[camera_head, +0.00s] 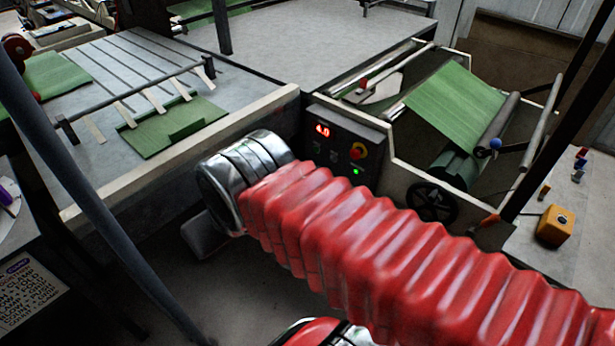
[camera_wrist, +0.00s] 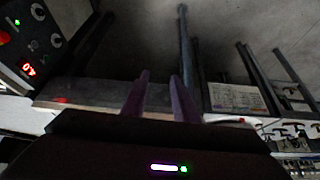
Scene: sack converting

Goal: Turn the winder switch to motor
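A dark control panel (camera_head: 340,145) stands mid-frame in the head view, with a red 4.0 display, a red button on a yellow ring and a green light.
The winder frame (camera_head: 462,200) with green web and a black handwheel (camera_head: 432,201) stands right of the panel. A slatted table (camera_head: 140,65) is at the left. A yellow box (camera_head: 556,225) sits at the far right. A slanting grey post (camera_head: 85,190) crosses the left foreground.

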